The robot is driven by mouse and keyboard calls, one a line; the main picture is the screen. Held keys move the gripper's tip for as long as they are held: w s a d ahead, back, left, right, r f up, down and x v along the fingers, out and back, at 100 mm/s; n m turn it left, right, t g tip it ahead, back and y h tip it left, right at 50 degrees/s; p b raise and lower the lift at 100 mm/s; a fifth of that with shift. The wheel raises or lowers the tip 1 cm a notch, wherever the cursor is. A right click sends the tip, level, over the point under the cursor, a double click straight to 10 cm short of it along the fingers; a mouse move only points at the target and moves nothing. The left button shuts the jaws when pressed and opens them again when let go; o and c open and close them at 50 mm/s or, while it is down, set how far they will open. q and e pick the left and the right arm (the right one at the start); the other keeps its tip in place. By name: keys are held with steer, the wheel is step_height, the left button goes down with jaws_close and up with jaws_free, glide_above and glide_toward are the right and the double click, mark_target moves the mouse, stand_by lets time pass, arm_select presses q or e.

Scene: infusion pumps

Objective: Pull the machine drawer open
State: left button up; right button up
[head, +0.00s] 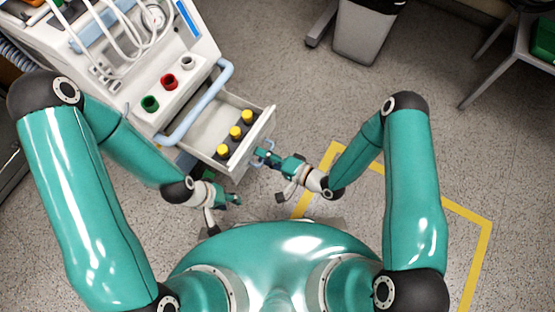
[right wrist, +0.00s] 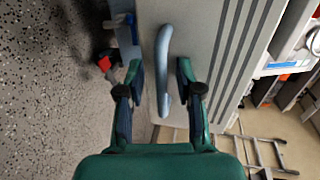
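The white machine (head: 130,75) stands at the upper left in the head view. Its drawer (head: 212,128) is pulled out part of the way, with several yellow-capped vials (head: 235,132) inside. My right gripper (head: 264,155) is at the drawer's front face. In the right wrist view the blue drawer handle (right wrist: 163,65) lies between the fingers of my right gripper (right wrist: 159,72), which are apart on either side of it with visible gaps. My left gripper (head: 236,199) is below the drawer, away from it; its finger opening is too small to read.
A blue rail (head: 195,110) runs along the machine's front above the drawer. Red, green and white round parts (head: 169,82) sit on its shelf. A grey bin (head: 368,35) and a table (head: 515,55) stand at the back right. The floor right of the drawer is clear.

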steer(key=v, duration=1.2)
steer(key=shift+w, duration=0.1)
